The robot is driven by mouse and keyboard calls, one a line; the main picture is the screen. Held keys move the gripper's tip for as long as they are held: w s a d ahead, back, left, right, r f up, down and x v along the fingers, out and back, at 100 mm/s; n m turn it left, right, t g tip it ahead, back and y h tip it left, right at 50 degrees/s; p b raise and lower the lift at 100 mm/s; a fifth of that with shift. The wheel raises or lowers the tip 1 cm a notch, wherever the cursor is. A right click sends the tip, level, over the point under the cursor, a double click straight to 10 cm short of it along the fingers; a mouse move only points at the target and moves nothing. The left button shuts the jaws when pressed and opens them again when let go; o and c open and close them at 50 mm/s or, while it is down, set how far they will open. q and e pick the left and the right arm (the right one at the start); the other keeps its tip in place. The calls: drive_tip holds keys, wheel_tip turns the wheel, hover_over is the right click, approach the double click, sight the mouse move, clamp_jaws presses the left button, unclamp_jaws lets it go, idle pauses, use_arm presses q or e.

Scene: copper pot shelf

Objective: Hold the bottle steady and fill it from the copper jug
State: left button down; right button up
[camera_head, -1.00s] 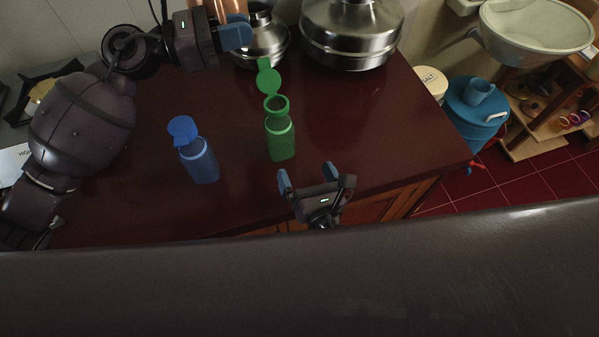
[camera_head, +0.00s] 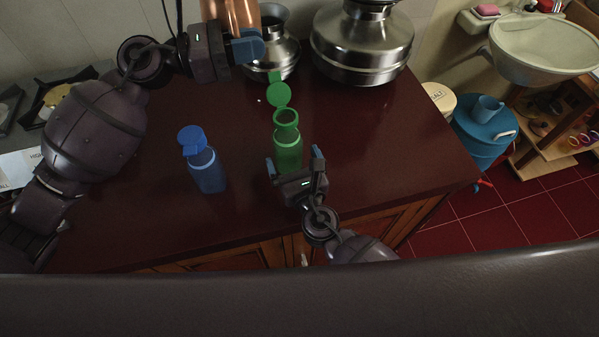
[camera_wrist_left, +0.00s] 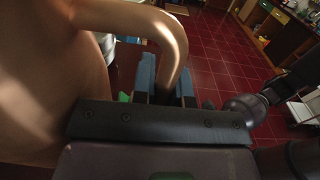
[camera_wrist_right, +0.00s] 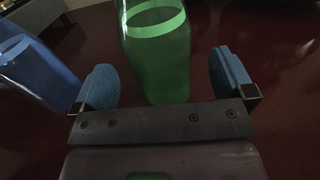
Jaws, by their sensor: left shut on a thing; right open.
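The green bottle (camera_head: 288,152) stands upright on the dark red counter, its round cap (camera_head: 279,95) flipped open. The copper jug (camera_head: 232,14) is at the top edge of the head view, mostly cut off, raised behind the green bottle. My left gripper (camera_head: 248,48) is shut on the jug's handle (camera_wrist_left: 165,30), which arches beside the jug body in the left wrist view. My right gripper (camera_head: 294,163) is open at the near side of the green bottle. In the right wrist view the bottle (camera_wrist_right: 157,55) stands between and just beyond the fingers, apparently untouched.
A blue bottle (camera_head: 207,172) with its cap tilted up stands left of the green one. Steel pots (camera_head: 362,45) (camera_head: 272,60) stand at the back. The counter (camera_head: 400,140) is clear to the right. A pale speck lies behind the green bottle.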

sight(292, 157)
drive_tip(key=shift+x, duration=2.05)
drive_tip(key=c, duration=1.1)
drive_tip(key=shift+o, duration=0.2)
